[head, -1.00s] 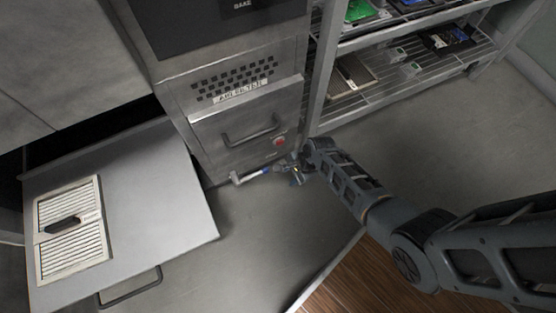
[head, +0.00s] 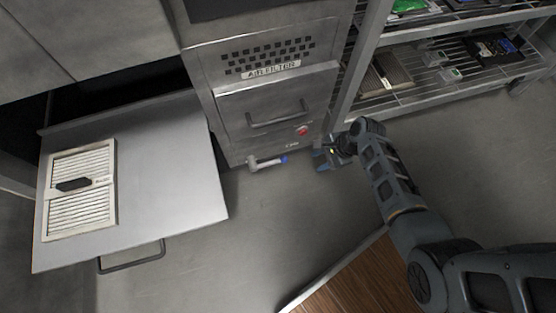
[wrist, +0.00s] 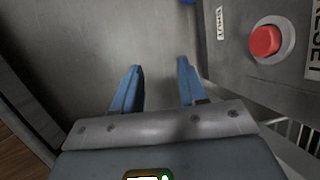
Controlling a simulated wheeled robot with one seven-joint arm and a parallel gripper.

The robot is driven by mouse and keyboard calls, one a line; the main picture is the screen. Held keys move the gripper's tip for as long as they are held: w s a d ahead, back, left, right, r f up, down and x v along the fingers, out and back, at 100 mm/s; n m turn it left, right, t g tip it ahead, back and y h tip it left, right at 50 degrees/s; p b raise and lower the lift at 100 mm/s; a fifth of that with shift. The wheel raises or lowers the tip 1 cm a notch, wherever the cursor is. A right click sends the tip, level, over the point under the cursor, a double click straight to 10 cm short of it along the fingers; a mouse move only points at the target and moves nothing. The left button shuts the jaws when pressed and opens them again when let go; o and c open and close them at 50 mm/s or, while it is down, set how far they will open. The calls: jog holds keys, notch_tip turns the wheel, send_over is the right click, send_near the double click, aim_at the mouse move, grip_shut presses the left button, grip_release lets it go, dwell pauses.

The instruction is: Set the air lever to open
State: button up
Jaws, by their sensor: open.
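The air lever (head: 266,162) is a grey handle with a blue tip, low on the front of the metal air filter cabinet. It sticks out to the right along the cabinet's bottom edge. My gripper (head: 323,160) is to the right of the lever's blue tip, apart from it, near the cabinet's lower right corner. In the wrist view my gripper (wrist: 157,85) has its two blue fingers spread with nothing between them. A small blue piece, likely the lever tip (wrist: 188,2), shows at the top edge there, beyond the fingers.
The cabinet has a red reset button (wrist: 266,41) and a handle (head: 276,118). A pulled-out drawer (head: 180,200) at left holds a white slatted filter (head: 80,215). A wire shelf (head: 440,85) stands at right. Grey floor lies open in front.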

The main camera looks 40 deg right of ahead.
jog(key=b, duration=0.3)
send_over(274, 161)
jog(key=s+d, duration=0.2)
jog(key=b+x, duration=0.2)
jog(key=x, duration=0.1)
jog(key=shift+f, duration=0.3)
jog(key=shift+w+a+f+b, duration=0.3)
jog(key=shift+f+b, duration=0.25)
grip_shut()
